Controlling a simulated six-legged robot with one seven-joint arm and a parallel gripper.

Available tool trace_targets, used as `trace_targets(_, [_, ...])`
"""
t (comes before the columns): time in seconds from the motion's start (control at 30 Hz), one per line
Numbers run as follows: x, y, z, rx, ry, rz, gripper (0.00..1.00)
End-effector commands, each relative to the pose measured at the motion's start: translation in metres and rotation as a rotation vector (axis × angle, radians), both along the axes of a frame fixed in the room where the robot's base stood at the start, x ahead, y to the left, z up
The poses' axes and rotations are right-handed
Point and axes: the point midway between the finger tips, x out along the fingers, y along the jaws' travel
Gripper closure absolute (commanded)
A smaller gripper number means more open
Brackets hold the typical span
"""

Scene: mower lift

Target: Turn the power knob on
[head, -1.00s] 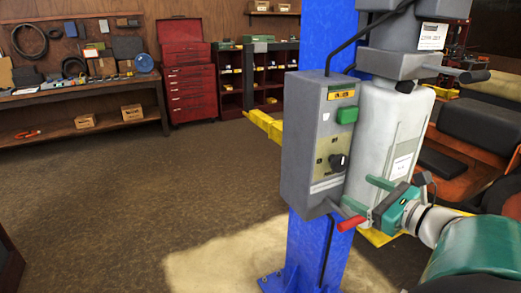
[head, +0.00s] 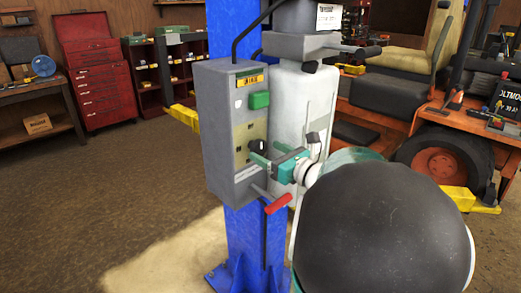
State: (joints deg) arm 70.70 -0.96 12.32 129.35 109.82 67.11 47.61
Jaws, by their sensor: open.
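The black power knob (head: 257,146) sits low on the front panel of the grey control box (head: 222,130), which is mounted on the blue lift post (head: 238,235). A green button (head: 260,101) is above the knob. My gripper (head: 262,160) is green and open. Its fingers are at the knob's right and just below it, close to the panel. I cannot tell whether a finger touches the knob. My arm partly hides the white tank behind it. The knob's pointer direction is too small to tell.
A red-handled lever (head: 278,203) sticks out below the box, close under my gripper. A white tank (head: 290,100) stands right of the box. An orange mower (head: 370,122) is at the right. Open floor lies at the left, before a red tool chest (head: 95,80).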

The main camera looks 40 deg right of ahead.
Motion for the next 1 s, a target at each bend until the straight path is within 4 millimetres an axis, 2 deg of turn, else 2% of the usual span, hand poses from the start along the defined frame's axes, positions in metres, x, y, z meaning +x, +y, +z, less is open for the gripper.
trace_targets(0.17, [0.017,-0.001,0.0,0.001,0.0,0.0,0.3])
trace_targets(0.47, [0.02,-0.002,0.0,0.0,0.0,-0.002,0.3])
trace_targets(0.7, [0.02,-0.002,0.0,0.0,0.0,-0.001,0.74])
trace_targets(1.0, [0.02,-0.001,0.0,-0.024,-0.001,0.0,0.74])
